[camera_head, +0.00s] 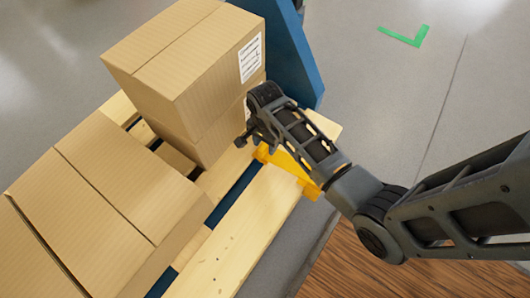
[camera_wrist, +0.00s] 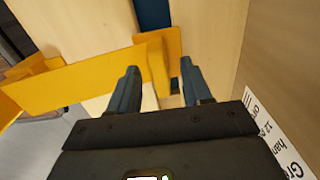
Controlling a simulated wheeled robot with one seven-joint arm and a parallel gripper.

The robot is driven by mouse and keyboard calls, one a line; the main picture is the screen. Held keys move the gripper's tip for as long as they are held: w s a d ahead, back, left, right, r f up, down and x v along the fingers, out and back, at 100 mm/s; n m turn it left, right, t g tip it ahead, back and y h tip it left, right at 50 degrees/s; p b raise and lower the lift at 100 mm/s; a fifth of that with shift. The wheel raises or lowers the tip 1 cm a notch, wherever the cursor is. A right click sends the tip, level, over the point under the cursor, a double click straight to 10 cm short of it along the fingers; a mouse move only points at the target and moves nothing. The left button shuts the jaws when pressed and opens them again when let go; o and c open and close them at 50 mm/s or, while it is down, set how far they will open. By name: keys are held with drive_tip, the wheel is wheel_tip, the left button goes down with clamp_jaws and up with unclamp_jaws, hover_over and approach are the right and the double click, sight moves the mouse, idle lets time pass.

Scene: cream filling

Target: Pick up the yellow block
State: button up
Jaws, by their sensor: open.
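The yellow block (camera_head: 283,161) lies on the wooden pallet at its right side, partly hidden under my arm in the head view. In the wrist view the yellow block (camera_wrist: 75,84) shows as a long angled piece reaching in from the left, with an upright part between and beyond my fingertips. My gripper (camera_head: 246,135) is over the pallet beside the stacked boxes. In the wrist view my gripper (camera_wrist: 160,68) is open, with its two fingers apart on either side of the yellow part. I cannot tell whether either finger touches it.
Stacked cardboard boxes (camera_head: 190,75) with a white label stand close to my gripper. More boxes (camera_head: 105,190) cover the left of the wooden pallet (camera_head: 240,240). A blue upright (camera_head: 300,60) stands behind. Grey floor is open to the right.

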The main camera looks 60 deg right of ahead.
drive_tip(key=shift+f, duration=0.75)
clamp_jaws()
